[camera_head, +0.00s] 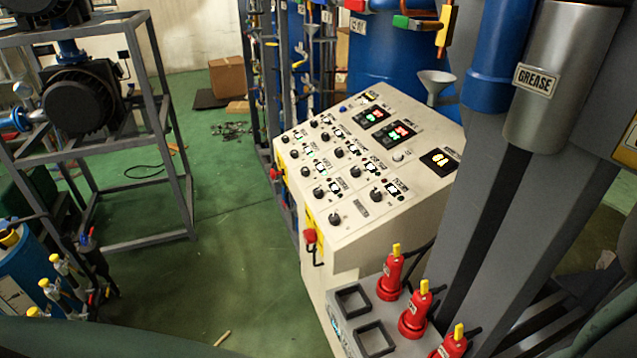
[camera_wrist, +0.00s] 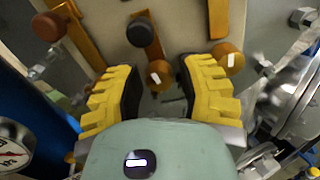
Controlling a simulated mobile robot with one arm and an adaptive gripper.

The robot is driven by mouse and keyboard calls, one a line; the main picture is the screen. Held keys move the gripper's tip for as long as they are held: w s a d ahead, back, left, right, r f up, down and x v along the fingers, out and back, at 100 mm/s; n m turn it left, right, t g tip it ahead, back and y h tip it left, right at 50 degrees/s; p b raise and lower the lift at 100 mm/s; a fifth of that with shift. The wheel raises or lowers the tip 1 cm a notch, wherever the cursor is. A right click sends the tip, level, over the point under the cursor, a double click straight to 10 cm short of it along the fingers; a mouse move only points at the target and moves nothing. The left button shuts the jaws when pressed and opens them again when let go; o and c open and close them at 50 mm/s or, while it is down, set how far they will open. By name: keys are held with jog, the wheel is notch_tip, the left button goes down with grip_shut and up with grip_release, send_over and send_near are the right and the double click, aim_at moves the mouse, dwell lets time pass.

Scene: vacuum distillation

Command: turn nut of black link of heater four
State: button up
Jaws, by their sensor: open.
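In the wrist view my gripper (camera_wrist: 157,74) is open, its two yellow ribbed fingers spread apart. A round orange-brown nut-like piece (camera_wrist: 160,73) with a small white patch shows in the gap between the fingertips. No finger visibly touches it. A round black piece (camera_wrist: 142,32) sits just above it, on an orange-brown bar. A second orange-brown piece (camera_wrist: 228,59) is beside the right finger, and a darker brown one (camera_wrist: 48,27) is at upper left. No heater number is readable, so I cannot tell which piece belongs to heater four. The gripper is not seen in the head view.
In the wrist view a blue cylinder and a dial gauge (camera_wrist: 13,150) stand at left, and metal fittings (camera_wrist: 297,92) at right. The head view shows a control console (camera_head: 345,225), red bottles (camera_head: 392,277), a grey frame (camera_head: 187,180) and open green floor (camera_head: 235,255).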

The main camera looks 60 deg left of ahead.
jog(key=shift+o, duration=0.4)
grip_shut()
jog(key=shift+m, duration=0.4)
dwell(0.9)
jog(key=shift+c, duration=0.4)
grip_release()
